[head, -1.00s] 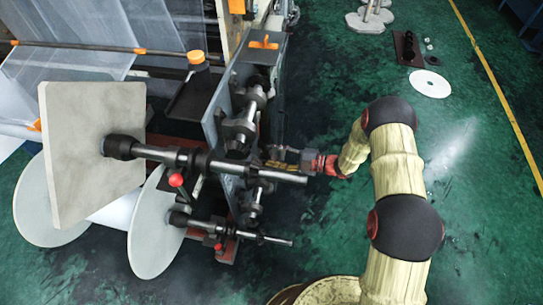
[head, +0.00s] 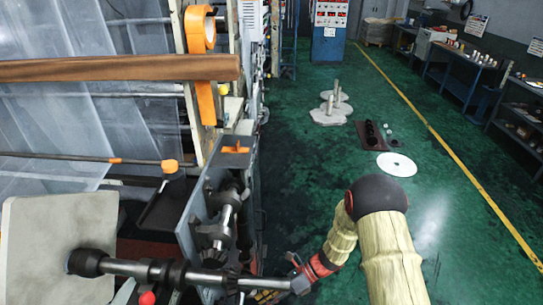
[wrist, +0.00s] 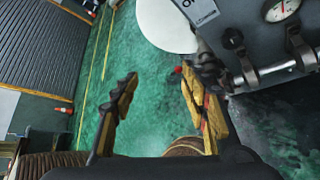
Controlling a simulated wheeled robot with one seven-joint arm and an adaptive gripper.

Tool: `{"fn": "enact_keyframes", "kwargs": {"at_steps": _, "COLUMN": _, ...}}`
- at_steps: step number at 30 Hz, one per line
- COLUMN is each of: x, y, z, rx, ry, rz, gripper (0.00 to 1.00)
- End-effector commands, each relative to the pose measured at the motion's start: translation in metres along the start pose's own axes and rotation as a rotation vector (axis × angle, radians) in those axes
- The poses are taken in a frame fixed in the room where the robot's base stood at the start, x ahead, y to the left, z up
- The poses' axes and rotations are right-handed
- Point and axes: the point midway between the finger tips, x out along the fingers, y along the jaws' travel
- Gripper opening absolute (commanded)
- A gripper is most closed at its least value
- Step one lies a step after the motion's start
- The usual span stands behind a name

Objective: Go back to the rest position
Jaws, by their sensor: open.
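My gripper shows in the wrist view (wrist: 158,92) with its two yellow-and-black fingers spread apart and nothing between them. In the head view only part of it shows at the bottom edge, close to the end of a steel shaft (head: 205,277) on the machine. From this angle I cannot tell whether it touches the shaft. My arm reaches in from the lower right, bent at the elbow.
The film machine (head: 190,235) fills the left, with a square pale plate (head: 45,240) on its shaft. A white disc (head: 396,164) and dark parts lie on the green floor ahead. Benches (head: 455,75) line the right wall. Floor right of my arm is clear.

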Motion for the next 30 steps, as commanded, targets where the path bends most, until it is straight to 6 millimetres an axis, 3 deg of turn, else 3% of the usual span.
{"fn": "enact_keyframes", "kwargs": {"at_steps": 1, "x": -0.013, "y": 0.017, "z": 0.0, "rx": -0.15, "ry": 0.063, "rz": -0.006, "gripper": 0.45}}
{"fn": "enact_keyframes", "kwargs": {"at_steps": 6, "x": -0.055, "y": 0.063, "z": -0.013, "rx": -0.607, "ry": 0.272, "rz": 0.011, "gripper": 0.45}}
{"fn": "enact_keyframes", "kwargs": {"at_steps": 15, "x": -0.13, "y": 0.126, "z": -0.025, "rx": -1.23, "ry": 0.614, "rz": 0.071, "gripper": 0.45}}
{"fn": "enact_keyframes", "kwargs": {"at_steps": 24, "x": -0.199, "y": 0.181, "z": -0.031, "rx": -1.649, "ry": 0.962, "rz": 0.123, "gripper": 0.45}}
{"fn": "enact_keyframes", "kwargs": {"at_steps": 30, "x": -0.236, "y": 0.217, "z": -0.031, "rx": -1.801, "ry": 1.189, "rz": 0.113, "gripper": 0.45}}
